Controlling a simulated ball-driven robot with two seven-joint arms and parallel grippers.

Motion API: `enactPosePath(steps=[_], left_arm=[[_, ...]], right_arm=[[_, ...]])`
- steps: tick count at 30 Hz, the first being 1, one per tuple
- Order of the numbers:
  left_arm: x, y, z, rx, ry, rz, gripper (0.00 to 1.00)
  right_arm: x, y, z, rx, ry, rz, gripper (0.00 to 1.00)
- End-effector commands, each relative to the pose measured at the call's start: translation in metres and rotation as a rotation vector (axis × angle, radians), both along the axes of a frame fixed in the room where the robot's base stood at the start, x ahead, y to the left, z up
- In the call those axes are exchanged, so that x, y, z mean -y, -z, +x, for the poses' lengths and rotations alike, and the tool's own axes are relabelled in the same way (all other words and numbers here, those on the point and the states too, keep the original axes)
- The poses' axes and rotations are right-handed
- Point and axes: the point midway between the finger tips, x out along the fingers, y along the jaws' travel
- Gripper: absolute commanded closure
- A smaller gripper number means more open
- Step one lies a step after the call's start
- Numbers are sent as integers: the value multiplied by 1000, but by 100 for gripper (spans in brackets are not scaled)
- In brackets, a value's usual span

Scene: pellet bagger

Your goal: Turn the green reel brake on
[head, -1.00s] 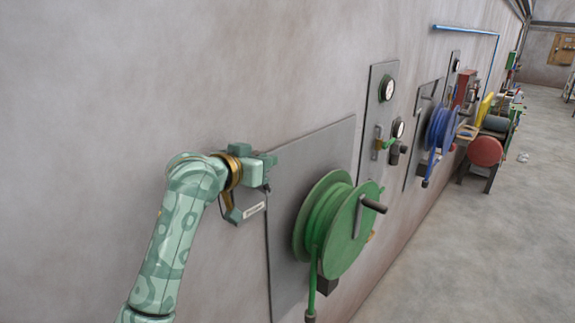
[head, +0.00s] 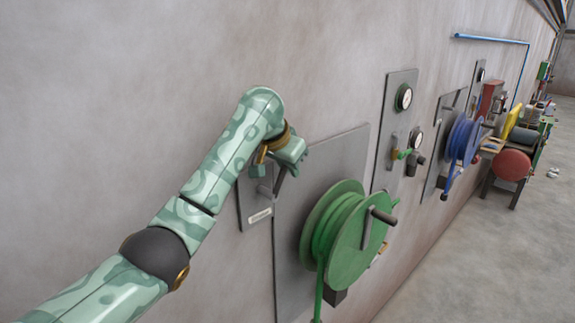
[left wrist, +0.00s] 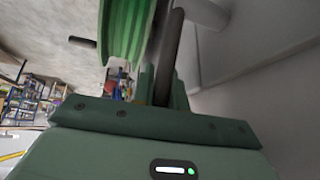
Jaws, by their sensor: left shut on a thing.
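The green reel (head: 345,240) is mounted on a grey wall panel, with a dark crank handle on its face. Just left of it is a small grey plate (head: 246,215) with a pale label, and a dark lever (head: 279,187) at its top right. My left gripper (head: 288,165) is at this lever, above and left of the reel, and is shut on it. In the left wrist view the dark lever (left wrist: 170,55) runs between my left fingers (left wrist: 163,90), with the green reel (left wrist: 124,30) beside it. My forearm and hand hide part of the plate. My right gripper is not in view.
A red round drum (head: 512,165) stands beyond.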

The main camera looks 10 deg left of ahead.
Motion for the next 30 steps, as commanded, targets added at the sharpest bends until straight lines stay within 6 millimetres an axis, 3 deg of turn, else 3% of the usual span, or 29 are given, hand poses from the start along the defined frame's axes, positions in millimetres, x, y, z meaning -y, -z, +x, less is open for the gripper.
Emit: enactPosePath(steps=[19,20,22,30], left_arm=[[1,2,1,-43,1,32,100],[1,2,1,-43,1,32,83],[1,2,1,-43,1,32,64],[0,2,0,-44,0,32,64]], right_arm=[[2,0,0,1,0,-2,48],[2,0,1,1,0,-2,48],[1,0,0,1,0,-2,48],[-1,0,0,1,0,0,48]])
